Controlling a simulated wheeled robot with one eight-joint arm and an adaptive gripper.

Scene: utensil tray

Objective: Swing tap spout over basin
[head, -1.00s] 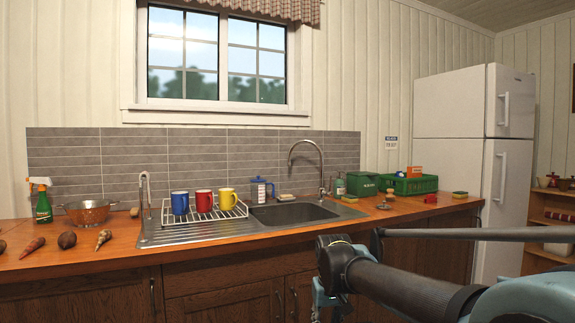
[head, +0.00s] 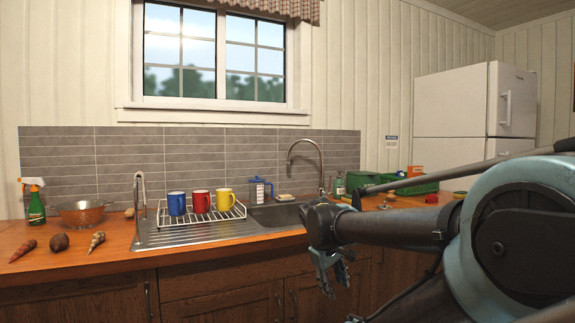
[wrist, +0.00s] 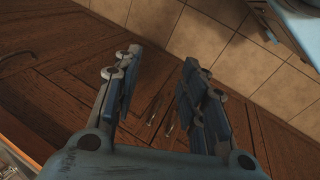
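The tap spout (head: 305,142) is a curved metal tube at the back right of the sink, arching to the left above the basin's right part. The basin (head: 275,216) is a sunken steel bowl, its right side partly hidden behind my arm. My gripper (head: 328,280) hangs in front of the lower cabinets, below the counter edge and well away from the spout. In the wrist view my gripper (wrist: 155,95) has its two fingers apart with nothing between them.
A rack (head: 205,218) with blue, red and yellow mugs stands on the drainboard. A green crate (head: 415,186) is at the right. Cabinet doors with handles (head: 148,300) face my gripper.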

